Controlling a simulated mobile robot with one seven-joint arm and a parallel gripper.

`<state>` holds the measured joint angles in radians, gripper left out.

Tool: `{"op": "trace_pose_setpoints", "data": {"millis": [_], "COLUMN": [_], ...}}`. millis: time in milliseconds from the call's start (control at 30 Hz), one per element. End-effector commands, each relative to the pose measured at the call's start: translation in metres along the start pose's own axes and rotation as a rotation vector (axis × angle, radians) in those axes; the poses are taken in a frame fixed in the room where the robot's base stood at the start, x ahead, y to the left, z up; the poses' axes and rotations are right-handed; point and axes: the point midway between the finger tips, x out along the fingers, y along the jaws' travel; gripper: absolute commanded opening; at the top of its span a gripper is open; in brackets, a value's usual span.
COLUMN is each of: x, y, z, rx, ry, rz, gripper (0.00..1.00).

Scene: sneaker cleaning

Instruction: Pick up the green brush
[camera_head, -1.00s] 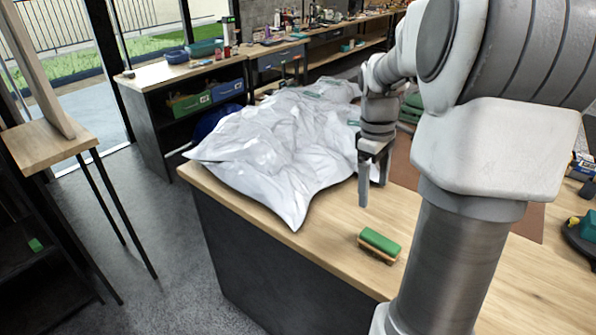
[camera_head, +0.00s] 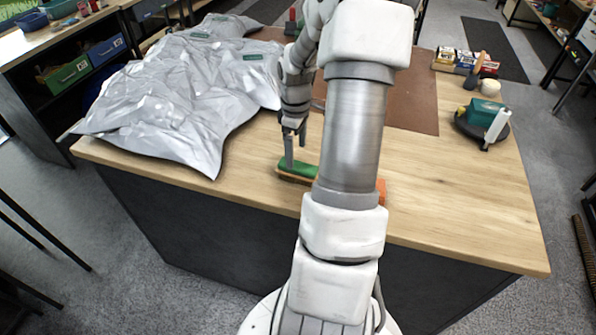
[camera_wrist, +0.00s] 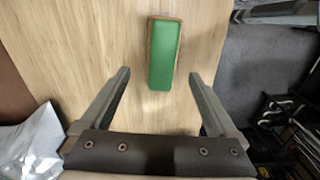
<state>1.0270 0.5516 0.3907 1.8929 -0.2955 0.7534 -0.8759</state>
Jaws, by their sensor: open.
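The green brush (camera_head: 298,169) lies on the wooden table near its front edge, with a tan wooden edge showing along its side. In the head view its right end is hidden behind my arm. In the wrist view the brush (camera_wrist: 164,54) lies lengthwise, beyond and between my fingertips. My gripper (camera_head: 295,150) points down close to the brush in the head view. In the wrist view my gripper (camera_wrist: 160,75) has its two fingers wide apart with nothing between them but table and the brush's near end.
A crumpled silvery sheet (camera_head: 180,95) covers the table's left part. A brown mat (camera_head: 405,100) lies behind my arm. A dark round holder (camera_head: 480,128) with a teal item stands at the right. An orange object (camera_head: 381,190) shows beside my arm. The table's front right (camera_head: 460,205) is clear.

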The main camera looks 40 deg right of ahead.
Motion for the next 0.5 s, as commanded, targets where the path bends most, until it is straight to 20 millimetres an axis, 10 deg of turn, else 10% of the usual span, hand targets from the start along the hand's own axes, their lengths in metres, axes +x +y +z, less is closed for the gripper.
{"op": "trace_pose_setpoints", "data": {"millis": [500], "x": [0.055], "y": [-0.004], "z": [0.006], "rx": [-0.001], "ry": [0.000], "rz": [-0.002], "gripper": [0.95]}}
